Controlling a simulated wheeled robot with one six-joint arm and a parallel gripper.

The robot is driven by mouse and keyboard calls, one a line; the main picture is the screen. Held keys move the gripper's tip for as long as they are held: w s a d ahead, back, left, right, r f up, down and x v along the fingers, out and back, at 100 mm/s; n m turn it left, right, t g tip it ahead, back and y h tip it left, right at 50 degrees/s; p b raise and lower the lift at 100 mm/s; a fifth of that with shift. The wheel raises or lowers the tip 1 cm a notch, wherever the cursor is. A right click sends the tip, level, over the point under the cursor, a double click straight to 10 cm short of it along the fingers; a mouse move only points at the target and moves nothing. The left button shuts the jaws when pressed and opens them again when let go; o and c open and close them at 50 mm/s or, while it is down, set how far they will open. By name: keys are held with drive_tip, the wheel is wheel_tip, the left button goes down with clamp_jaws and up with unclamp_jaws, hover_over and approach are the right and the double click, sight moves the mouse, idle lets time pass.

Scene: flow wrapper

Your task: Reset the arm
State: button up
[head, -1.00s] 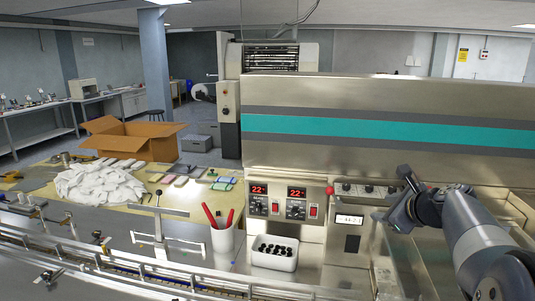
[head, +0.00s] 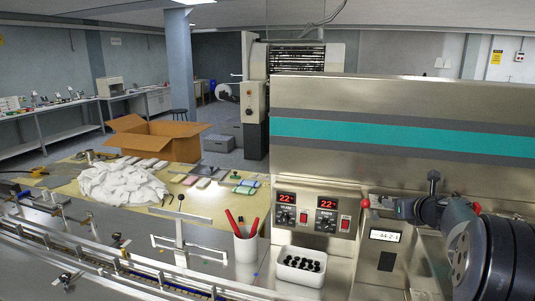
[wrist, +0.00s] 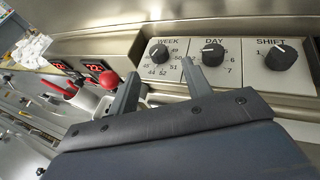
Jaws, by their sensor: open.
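My gripper (head: 405,208) is at the right of the head view, in front of the machine's lower panel, with my arm reaching in from the right edge. In the wrist view its two fingers (wrist: 160,82) are apart with nothing between them. Beyond the fingers are three black dials, WEEK (wrist: 159,53), DAY (wrist: 212,52) and SHIFT (wrist: 281,54). The fingertips overlap the lower edge of the WEEK and DAY plates in the picture; I cannot tell whether they touch. In the head view the arm hides the dials.
A red ball knob (head: 365,203) is close to the left of my gripper. A cloth pile (head: 122,185) and open carton (head: 158,140) lie farther left.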

drive_tip(key=p+x, duration=0.1)
drive_tip(key=x, duration=0.4)
drive_tip(key=shift+w, duration=0.3)
drive_tip(key=shift+w+f+n+y+p, duration=0.1)
drive_tip(key=shift+n+y+p, duration=0.25)
drive_tip(key=shift+n+y, duration=0.15)
drive_tip(key=shift+d+n+y+p, duration=0.15)
drive_tip(key=shift+n+y+p, duration=0.35)
drive_tip(key=shift+y, duration=0.2)
drive_tip(key=n+y+p, duration=0.1)
drive_tip(key=n+g+y+p, duration=0.1)
drive_tip(key=shift+d+g+y+p, duration=0.25)
drive_tip(key=shift+g+y+p, duration=0.05)
drive_tip(key=shift+w+d+n+g+y+p, duration=0.1)
drive_tip(key=shift+n+g+y+p, duration=0.6)
drive_tip(key=shift+n+p, duration=0.4)
drive_tip(key=shift+y, duration=0.3)
drive_tip(key=shift+f, duration=0.15)
